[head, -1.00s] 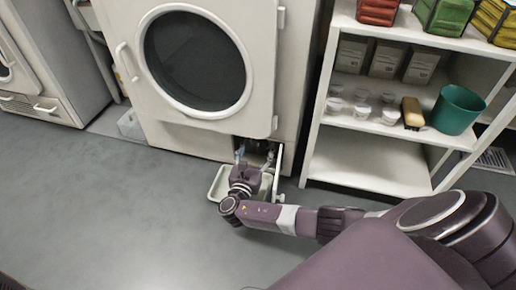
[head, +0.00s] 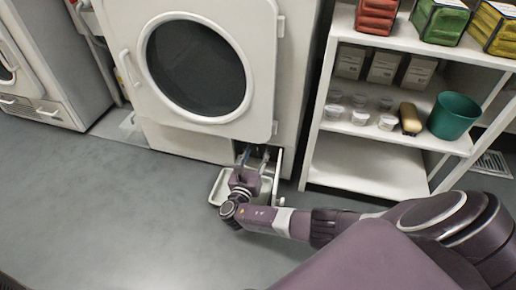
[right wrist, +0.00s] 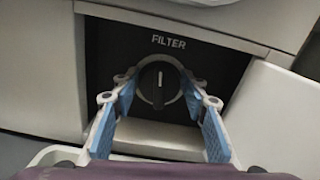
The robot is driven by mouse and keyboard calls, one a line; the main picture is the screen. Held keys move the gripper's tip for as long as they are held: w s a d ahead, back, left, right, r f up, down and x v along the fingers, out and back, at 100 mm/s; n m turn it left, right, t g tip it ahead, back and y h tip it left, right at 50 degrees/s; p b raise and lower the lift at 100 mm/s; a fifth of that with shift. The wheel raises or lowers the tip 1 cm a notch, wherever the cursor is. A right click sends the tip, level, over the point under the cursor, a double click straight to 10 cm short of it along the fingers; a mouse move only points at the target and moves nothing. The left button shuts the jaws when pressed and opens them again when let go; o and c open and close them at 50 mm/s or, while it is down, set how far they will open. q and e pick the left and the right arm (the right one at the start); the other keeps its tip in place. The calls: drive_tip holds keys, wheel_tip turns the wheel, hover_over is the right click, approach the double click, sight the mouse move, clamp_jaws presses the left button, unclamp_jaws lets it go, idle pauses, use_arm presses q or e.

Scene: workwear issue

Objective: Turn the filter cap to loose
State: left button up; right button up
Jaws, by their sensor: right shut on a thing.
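The filter cap (right wrist: 159,88) is a round dark knob with a pale upright bar. It sits in a dark recess under the word FILTER, low on the front of the white machine (head: 190,143). My right gripper (right wrist: 160,92) has its blue-padded fingers on the left and right sides of the cap and is shut on it. In the head view the right gripper (head: 254,158) reaches into the low opening and hides the cap. My left gripper is not in view.
A white tray (head: 216,190) lies on the floor below the opening. An open white flap (right wrist: 275,112) stands close on the right of the gripper. A white shelf unit (head: 368,170) with cups, a brush and a green bucket stands further right. The floor at left is clear.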

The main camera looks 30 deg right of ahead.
drive_tip(key=shift+r+n+p, duration=0.2)
drive_tip(key=shift+n+p, duration=0.5)
drive_tip(key=shift+n, duration=0.2)
drive_tip(key=shift+w+a+n+p, duration=0.15)
drive_tip(key=shift+n+p, duration=0.35)
drive_tip(key=shift+n, duration=0.4)
drive_tip(key=n, duration=0.2)
drive_tip(key=n+p, duration=0.1)
drive_tip(key=shift+w+f+n, duration=0.1)
drive_tip(key=shift+f+n, duration=0.15)
drive_tip(key=shift+n, duration=0.05)
drive_tip(key=shift+a+n, duration=0.1)
drive_tip(key=shift+n, duration=0.4)
drive_tip(key=shift+f+n+p, duration=0.15)
drive_tip(key=shift+n+p, duration=0.15)
drive_tip(key=shift+n, duration=0.6)
drive_tip(key=n, duration=0.2)
drive_tip(key=shift+w+f+n, duration=0.1)
drive_tip(key=shift+n, duration=0.2)
drive_tip(key=n, duration=0.2)
drive_tip(key=shift+f+n, duration=0.15)
drive_tip(key=shift+n, duration=0.65)
